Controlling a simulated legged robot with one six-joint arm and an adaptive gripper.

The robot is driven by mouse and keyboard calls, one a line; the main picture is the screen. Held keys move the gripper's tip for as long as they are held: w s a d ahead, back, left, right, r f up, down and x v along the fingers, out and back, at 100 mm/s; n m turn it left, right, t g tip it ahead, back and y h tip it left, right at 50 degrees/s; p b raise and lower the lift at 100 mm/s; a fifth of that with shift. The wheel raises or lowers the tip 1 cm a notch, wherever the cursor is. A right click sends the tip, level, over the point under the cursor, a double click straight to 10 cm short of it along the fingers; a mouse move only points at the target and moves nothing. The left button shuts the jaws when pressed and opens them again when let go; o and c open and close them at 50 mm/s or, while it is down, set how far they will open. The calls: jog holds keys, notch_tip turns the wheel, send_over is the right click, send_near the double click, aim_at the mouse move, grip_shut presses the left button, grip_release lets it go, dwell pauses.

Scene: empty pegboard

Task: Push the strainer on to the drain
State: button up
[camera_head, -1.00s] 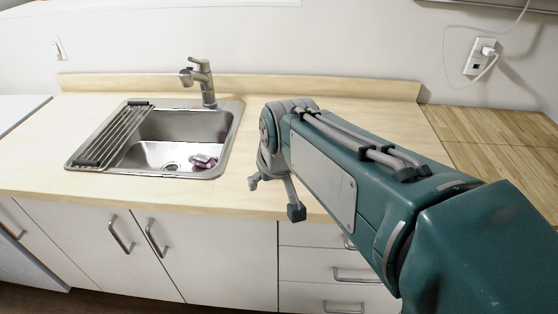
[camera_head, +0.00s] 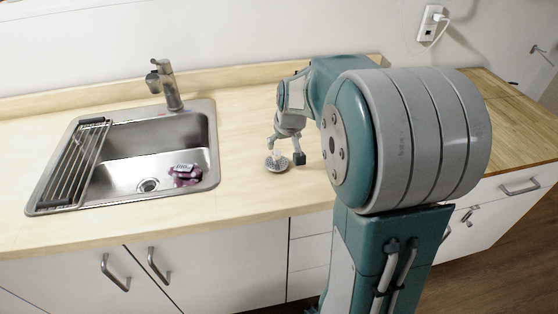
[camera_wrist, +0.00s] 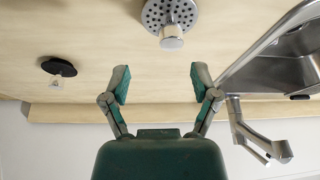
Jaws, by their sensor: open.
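The strainer (camera_head: 277,164) is a round, perforated metal disc with a knob. It lies on the wooden counter right of the sink. The drain (camera_head: 148,185) is a round opening in the floor of the sink (camera_head: 215,150), with nothing seated over it. My gripper (camera_head: 286,150) is low over the counter by the strainer, its fingers spread. In the wrist view my gripper (camera_wrist: 160,78) is open and empty, and the strainer (camera_wrist: 170,14) shows at the top centre, apart from both fingertips.
A purple item (camera_head: 186,175) lies in the sink right of the drain. A drying rack (camera_head: 80,160) covers the sink's left side, and a faucet (camera_head: 166,85) stands behind it. A dark disc (camera_wrist: 58,67) lies on the counter in the wrist view. Counter between strainer and sink is clear.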

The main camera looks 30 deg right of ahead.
aim_at(276, 153)
jog(key=shift+w+a+f, duration=0.15)
jog(key=shift+a+f, duration=0.1)
jog(key=shift+f, duration=0.15)
jog(key=f, duration=0.1)
jog(key=w+a+f, duration=0.1)
jog(key=f, duration=0.1)
jog(key=shift+a, duration=0.2)
jog(key=shift+w+d+f, duration=0.2)
jog(key=shift+f, duration=0.25)
jog(key=shift+w+d+f, duration=0.15)
jog(key=shift+f, duration=0.25)
jog(key=shift+d+f, duration=0.1)
jog(key=shift+d, duration=0.25)
jog(key=shift+a, duration=0.4)
grip_shut()
